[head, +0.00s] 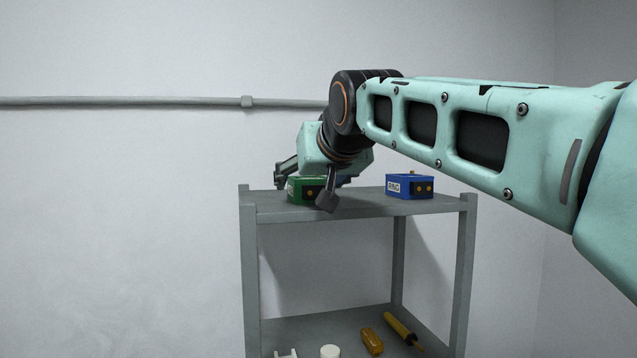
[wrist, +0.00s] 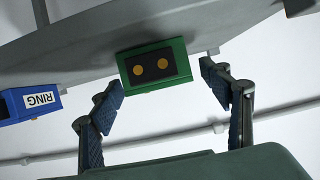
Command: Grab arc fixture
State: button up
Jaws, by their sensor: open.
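A green box (head: 296,189) with a dark face and two yellow dots sits on the left part of the top shelf. In the wrist view the green box (wrist: 157,66) shows between the two fingertips, with a gap on both sides. No label on it can be read. My gripper (head: 305,186) is open over the green box, with a finger on either side of it. In the wrist view my gripper (wrist: 162,82) is empty. How far the fingertips reach along the box is hard to tell.
A blue box (head: 402,187) labelled RING stands to the right on the same grey shelf (head: 350,209); the wrist view shows it at left (wrist: 28,103). The lower shelf (head: 300,331) holds a white cylinder (head: 329,352), an orange piece (head: 372,341) and a yellow tool (head: 400,328). A pipe (head: 150,102) runs along the wall.

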jog(key=shift+w+a+f, duration=0.1)
jog(key=shift+w+f, duration=0.05)
jog(key=shift+w, duration=0.2)
jog(key=c, duration=1.8)
